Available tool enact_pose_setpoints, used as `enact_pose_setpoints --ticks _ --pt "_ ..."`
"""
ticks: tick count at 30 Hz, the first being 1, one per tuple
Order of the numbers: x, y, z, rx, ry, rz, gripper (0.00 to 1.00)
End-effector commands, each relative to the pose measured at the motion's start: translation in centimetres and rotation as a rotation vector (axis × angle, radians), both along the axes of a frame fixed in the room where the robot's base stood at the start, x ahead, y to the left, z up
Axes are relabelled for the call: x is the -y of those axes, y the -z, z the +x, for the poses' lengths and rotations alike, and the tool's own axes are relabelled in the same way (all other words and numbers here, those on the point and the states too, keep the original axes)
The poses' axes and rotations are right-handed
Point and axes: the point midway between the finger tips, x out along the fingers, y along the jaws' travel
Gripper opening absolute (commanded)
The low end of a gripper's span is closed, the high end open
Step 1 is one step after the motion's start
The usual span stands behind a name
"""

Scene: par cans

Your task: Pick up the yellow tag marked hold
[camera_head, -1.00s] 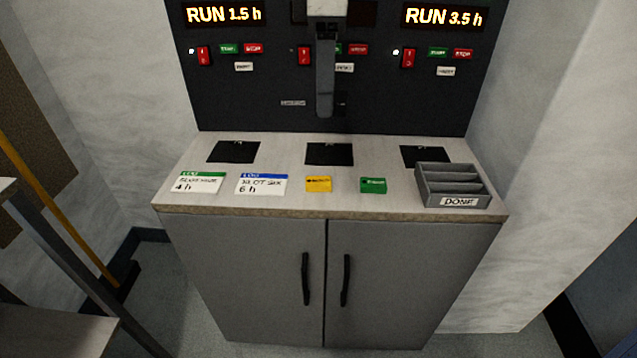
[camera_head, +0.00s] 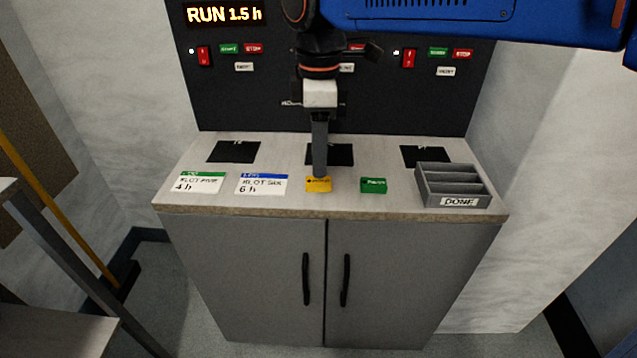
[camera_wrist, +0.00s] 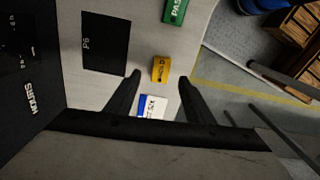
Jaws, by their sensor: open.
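The yellow tag (camera_head: 318,185) lies on the counter near its front edge, between a white card with a blue top and a green tag. My gripper (camera_head: 319,176) points down at it from above, its tip covering the tag's back part in the head view. In the wrist view the yellow tag (camera_wrist: 160,69) lies just beyond the two spread fingertips (camera_wrist: 163,80). My gripper is open with nothing held. The tag's print is too small to read surely.
The green tag (camera_head: 373,185) lies to the right, and the grey DONE tray (camera_head: 452,186) stands further right. Two white cards (camera_head: 196,183) (camera_head: 263,185) lie to the left. Black pads (camera_head: 233,151) line the back, before the dark switch panel (camera_head: 240,105).

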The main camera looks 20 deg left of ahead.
Motion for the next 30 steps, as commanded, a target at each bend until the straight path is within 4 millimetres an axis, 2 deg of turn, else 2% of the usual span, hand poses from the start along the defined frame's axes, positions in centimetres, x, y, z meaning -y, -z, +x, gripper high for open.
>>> enact_pose_setpoints --ticks 12,22,27,28,30 --pt "0.0 4.6 -0.2 -0.001 0.000 -0.001 0.48" --pt "0.0 5.2 -0.2 0.000 0.000 0.000 0.48" --pt "0.0 5.2 -0.2 0.000 0.000 0.000 0.08" --pt "0.0 5.2 -0.2 0.000 0.000 0.000 0.05" --pt "0.0 5.2 -0.2 0.000 0.000 0.000 0.05"
